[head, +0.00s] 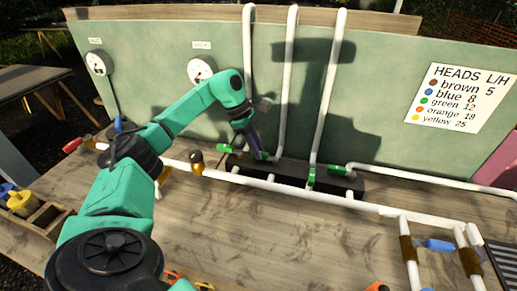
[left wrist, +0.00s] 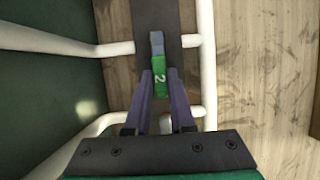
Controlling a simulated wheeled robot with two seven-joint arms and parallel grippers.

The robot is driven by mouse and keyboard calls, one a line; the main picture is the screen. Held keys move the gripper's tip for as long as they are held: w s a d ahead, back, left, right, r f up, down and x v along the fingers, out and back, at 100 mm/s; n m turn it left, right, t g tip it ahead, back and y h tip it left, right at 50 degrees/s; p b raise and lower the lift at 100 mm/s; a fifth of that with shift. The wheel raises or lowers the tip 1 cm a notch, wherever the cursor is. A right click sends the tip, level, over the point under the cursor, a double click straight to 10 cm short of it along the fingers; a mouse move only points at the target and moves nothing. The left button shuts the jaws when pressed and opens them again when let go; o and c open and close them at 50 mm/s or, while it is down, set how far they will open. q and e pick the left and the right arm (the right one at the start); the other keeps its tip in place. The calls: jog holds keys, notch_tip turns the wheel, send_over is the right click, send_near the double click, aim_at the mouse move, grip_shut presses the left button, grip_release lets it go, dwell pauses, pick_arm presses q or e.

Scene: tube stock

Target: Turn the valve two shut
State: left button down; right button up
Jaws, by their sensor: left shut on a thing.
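In the head view the gripper (head: 256,147) points down at the dark manifold block (head: 290,172). The fingers partly hide the lever there. My right gripper is in neither view.
Other green handles (head: 311,177) sit close by on the manifold. White upright pipes (head: 288,80) rise behind, and a white pipe (head: 330,205) runs along the bench in front. A green panel (head: 375,100) with gauges (head: 201,69) stands behind. The front bench middle is clear.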

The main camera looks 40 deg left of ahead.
pick_arm(q)
jog(key=c, duration=0.8)
grip_release()
jog(key=shift+o, duration=0.2)
jog(key=v, duration=1.4)
jog(key=shift+r, duration=0.35)
jog(key=shift+s+a+f, duration=0.1)
